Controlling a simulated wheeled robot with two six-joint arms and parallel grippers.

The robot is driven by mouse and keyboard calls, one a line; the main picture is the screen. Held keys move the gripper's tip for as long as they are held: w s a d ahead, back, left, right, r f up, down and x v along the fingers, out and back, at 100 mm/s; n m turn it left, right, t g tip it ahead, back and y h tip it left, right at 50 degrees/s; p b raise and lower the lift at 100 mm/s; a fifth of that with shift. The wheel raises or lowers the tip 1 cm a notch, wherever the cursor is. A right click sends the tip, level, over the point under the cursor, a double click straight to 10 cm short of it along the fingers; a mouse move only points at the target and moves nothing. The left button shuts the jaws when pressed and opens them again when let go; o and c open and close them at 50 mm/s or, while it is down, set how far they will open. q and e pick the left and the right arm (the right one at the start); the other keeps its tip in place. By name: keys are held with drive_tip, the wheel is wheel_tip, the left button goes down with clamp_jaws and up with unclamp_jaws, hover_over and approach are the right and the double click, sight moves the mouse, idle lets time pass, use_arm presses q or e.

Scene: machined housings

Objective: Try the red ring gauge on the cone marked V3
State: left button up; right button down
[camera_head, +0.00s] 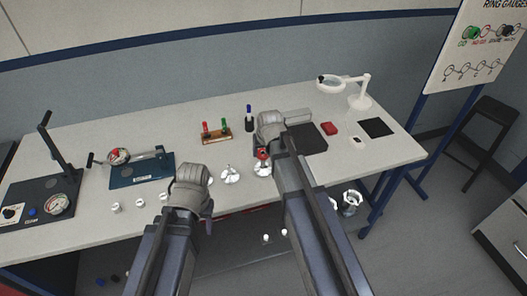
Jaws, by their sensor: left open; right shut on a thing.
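The red ring gauge (263,153) shows at the tip of my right gripper (264,149), which is shut on it. The ring is just above or at the top of a white cone-shaped housing (263,169); whether it touches cannot be told. A second white housing (231,175) stands to its left on the table. The V3 marking is not legible on either one. My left gripper (208,212) is open and empty near the table's front edge, left of the housings; its fingers are mostly hidden by its own arm.
A wooden rack (216,137) with red and green handled pieces stands behind the housings. Several small white parts (116,207) lie at left, before a blue fixture (142,175). A dial gauge stand (40,190) is far left. A magnifier lamp (360,100) and black pad (376,128) are right.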

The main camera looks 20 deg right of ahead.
drive_tip(key=shift+f+b, duration=0.65)
drive_tip(key=shift+f, duration=0.05)
drive_tip(key=shift+r, duration=0.25)
idle(2.4)
drive_tip(key=shift+r+p, duration=1.65)
drive_tip(key=shift+p, duration=0.2)
drive_tip(key=shift+f, duration=0.2)
drive_tip(key=shift+f+b, duration=1.05)
drive_tip(key=shift+b, duration=0.2)
drive_tip(key=shift+f+b, duration=0.65)
drive_tip(key=shift+f, duration=0.05)
drive_tip(key=shift+r, duration=0.1)
idle(0.5)
